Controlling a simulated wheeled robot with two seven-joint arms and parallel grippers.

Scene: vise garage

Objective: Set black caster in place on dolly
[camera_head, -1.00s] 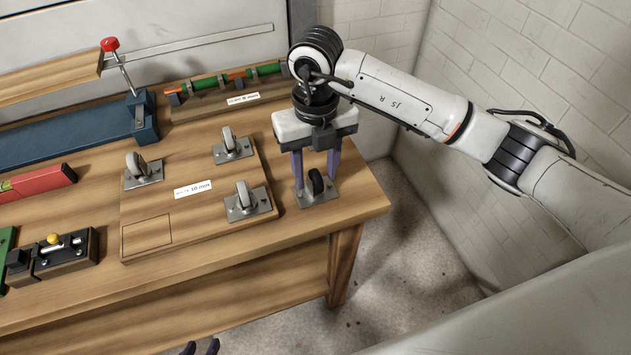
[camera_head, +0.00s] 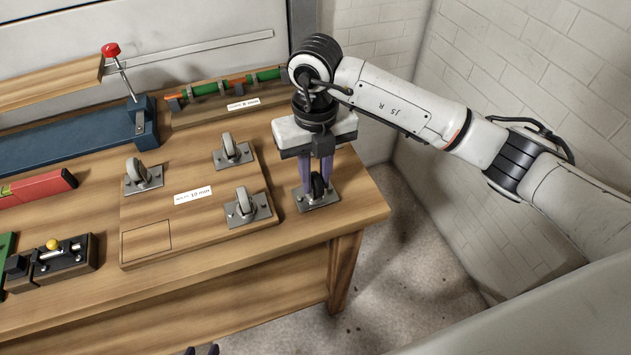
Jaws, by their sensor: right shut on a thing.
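The black caster (camera_head: 318,194), a dark wheel on a grey metal plate, stands upright on the bench to the right of the dolly. My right gripper (camera_head: 316,185) reaches down from above, its purple fingers shut on the caster; the arm comes in from the right. The dolly (camera_head: 180,237) is a wooden board with a label. It carries grey casters at its upper left (camera_head: 139,174), upper right (camera_head: 232,151) and lower right (camera_head: 246,206). An outlined empty square (camera_head: 146,241) marks its lower left corner. My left gripper (camera_head: 202,350) barely shows at the bottom edge; its opening is unclear.
A blue vise or clamp (camera_head: 80,143) with a red knob stands behind the dolly. A rack with green tools (camera_head: 225,88) is at the back. A red level (camera_head: 40,188) and a latch block (camera_head: 62,260) lie left. The bench's right edge is close to the caster.

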